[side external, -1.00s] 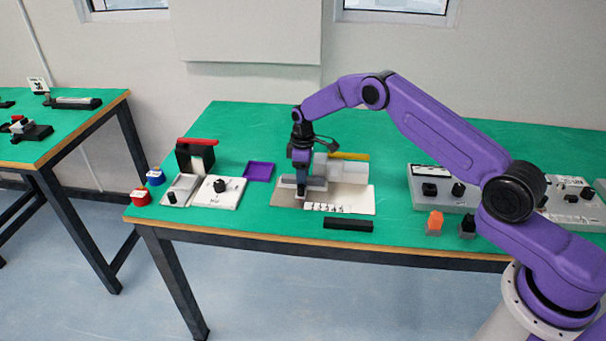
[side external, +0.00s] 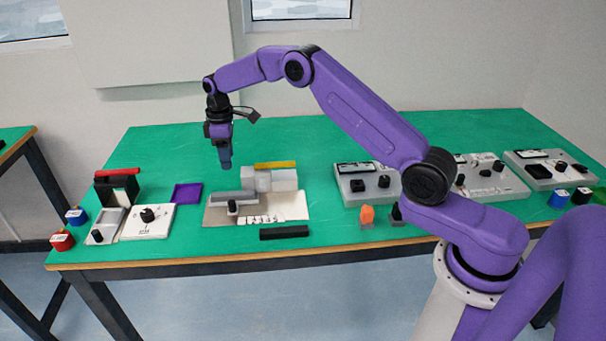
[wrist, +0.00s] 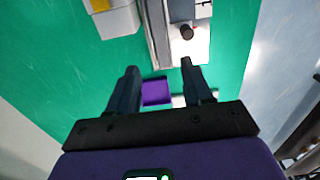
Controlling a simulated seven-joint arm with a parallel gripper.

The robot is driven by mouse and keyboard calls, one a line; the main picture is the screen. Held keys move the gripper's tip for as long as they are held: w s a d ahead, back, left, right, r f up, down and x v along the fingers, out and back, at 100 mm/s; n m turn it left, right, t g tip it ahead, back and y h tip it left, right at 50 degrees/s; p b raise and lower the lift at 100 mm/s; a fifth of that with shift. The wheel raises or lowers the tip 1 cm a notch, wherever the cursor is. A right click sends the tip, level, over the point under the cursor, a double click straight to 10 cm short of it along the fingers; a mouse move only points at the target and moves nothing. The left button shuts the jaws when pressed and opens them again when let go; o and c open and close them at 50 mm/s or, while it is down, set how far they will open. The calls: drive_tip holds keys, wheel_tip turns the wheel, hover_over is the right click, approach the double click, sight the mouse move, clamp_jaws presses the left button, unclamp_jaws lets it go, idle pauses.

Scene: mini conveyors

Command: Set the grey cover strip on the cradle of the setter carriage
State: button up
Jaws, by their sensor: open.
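A long grey bar (side external: 234,197), which looks like the grey cover strip, lies on the setter carriage on a beige and white base plate (side external: 292,208). Whether it is fully seated in the cradle I cannot tell. In the wrist view the grey bar (wrist: 157,35) runs up from between my fingers to the top edge. A black knob (side external: 233,207) stands in front of it. My gripper (side external: 225,165) is open and empty, pointing down, above and apart from the bar. In the wrist view its two fingers (wrist: 158,68) are spread wide.
A white block (side external: 270,181) with a yellow bar (side external: 275,165) stands behind the carriage. A black bar (side external: 284,232) lies in front. A purple tray (side external: 187,194) and a white knob panel (side external: 147,222) are to the left. An orange piece (side external: 367,214) is to the right. The back of the table is clear.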

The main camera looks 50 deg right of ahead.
drive_tip(key=shift+a, duration=0.1)
drive_tip(key=s+a+r+n, duration=0.1)
drive_tip(key=s+a+r, duration=0.45)
drive_tip(key=s, duration=0.45)
drive_tip(key=s+a+r+n, duration=0.1)
drive_tip(key=s+a+r, duration=0.45)
drive_tip(key=s, duration=0.45)
drive_tip(key=s+d, duration=0.4)
drive_tip(key=s, duration=1)
drive_tip(key=s+d+f+n, duration=0.1)
drive_tip(key=s+d, duration=0.4)
drive_tip(key=s, duration=0.9)
drive_tip(key=shift+s+n, duration=0.2)
drive_tip(key=shift+n, duration=0.1)
